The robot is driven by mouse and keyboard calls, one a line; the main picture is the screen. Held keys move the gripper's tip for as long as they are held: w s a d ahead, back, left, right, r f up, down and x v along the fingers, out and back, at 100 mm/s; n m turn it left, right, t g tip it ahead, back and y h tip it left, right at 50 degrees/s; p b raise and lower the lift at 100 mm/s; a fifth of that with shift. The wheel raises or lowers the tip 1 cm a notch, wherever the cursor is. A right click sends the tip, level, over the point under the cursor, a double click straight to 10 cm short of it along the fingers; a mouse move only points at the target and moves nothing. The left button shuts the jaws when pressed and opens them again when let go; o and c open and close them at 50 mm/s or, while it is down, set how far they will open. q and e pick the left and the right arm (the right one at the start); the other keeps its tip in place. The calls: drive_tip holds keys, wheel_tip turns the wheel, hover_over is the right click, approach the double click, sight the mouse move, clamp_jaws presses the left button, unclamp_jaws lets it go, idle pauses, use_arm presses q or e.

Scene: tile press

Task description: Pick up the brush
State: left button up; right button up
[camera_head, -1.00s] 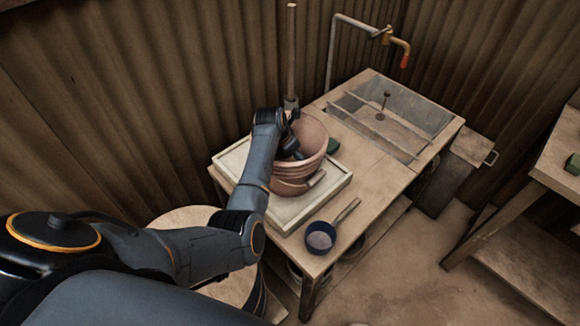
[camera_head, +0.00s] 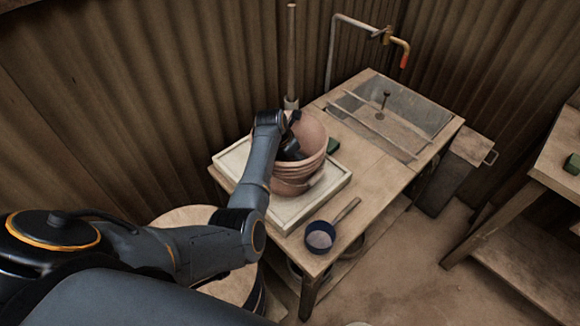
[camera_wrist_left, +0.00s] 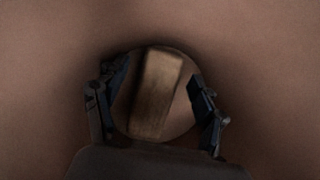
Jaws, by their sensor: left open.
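A light-brown wooden piece (camera_wrist_left: 157,92), which looks like the brush, lies inside the round bowl in the left wrist view. It shows between the two fingers of my left gripper (camera_wrist_left: 158,76), which are apart on either side of it; I see no grip on it. In the head view my left gripper (camera_head: 292,148) reaches down into the reddish clay bowl (camera_head: 314,138), and the brush is hidden there behind the gripper and bowl wall. My right gripper is not in view.
The bowl tops a stack on a pale square board (camera_head: 326,196) on the wooden table (camera_head: 375,160). A dark blue round pan or sieve (camera_head: 320,238) with a handle lies at the front.

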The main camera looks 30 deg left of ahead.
use_arm(q)
drive_tip(key=c, duration=1.3)
drive_tip(key=shift+r, duration=0.1)
drive_tip(key=shift+r+b, duration=0.1)
drive_tip(key=shift+b, duration=0.2)
drive_tip(key=shift+r+p, duration=1.1)
drive_tip(key=shift+r, duration=10.1)
